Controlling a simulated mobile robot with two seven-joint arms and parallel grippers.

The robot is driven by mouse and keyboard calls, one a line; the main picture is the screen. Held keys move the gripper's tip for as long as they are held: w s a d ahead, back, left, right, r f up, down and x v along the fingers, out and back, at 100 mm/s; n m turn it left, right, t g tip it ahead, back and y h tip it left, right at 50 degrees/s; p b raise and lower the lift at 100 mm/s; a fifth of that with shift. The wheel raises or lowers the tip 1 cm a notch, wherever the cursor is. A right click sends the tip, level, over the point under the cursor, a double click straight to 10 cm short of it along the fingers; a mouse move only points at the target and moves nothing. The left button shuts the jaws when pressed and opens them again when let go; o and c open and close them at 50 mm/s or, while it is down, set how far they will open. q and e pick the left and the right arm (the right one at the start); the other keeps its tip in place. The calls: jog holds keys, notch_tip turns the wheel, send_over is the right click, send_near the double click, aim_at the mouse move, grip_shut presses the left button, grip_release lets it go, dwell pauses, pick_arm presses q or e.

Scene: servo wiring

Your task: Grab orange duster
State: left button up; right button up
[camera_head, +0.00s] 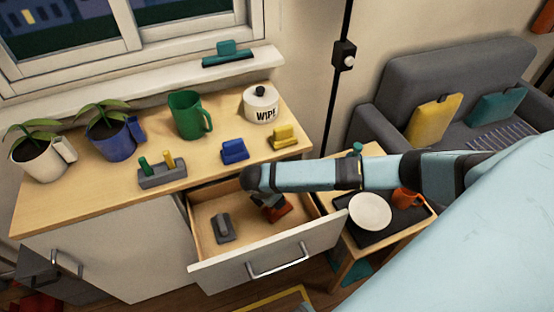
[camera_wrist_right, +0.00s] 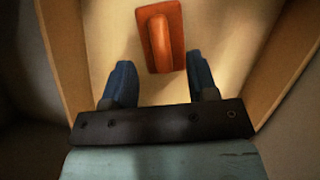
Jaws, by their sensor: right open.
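The orange duster (camera_head: 283,212) lies in the open drawer (camera_head: 203,215) of the cabinet, partly hidden by my right gripper (camera_head: 270,200). In the right wrist view the orange duster (camera_wrist_right: 174,23) is a flat block with a raised handle, lying on the drawer floor. My right gripper (camera_wrist_right: 160,72) is open and empty; its blue fingers are apart, with the duster between and just beyond the tips. My left gripper is not in view.
A grey duster (camera_head: 223,228) lies in the drawer's left half. Blue (camera_head: 234,150) and yellow (camera_head: 283,137) dusters stand on the cabinet top behind. The drawer walls stand close around my right gripper. A side table (camera_head: 345,248) with a plate and orange mug is to the right.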

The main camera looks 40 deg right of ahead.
aim_at(272, 216)
jog(key=x, duration=0.3)
jog(key=b+x, duration=0.1)
jog(key=x, duration=0.1)
jog(key=shift+a+f, duration=0.15)
jog(key=shift+f, duration=0.3)
grip_shut()
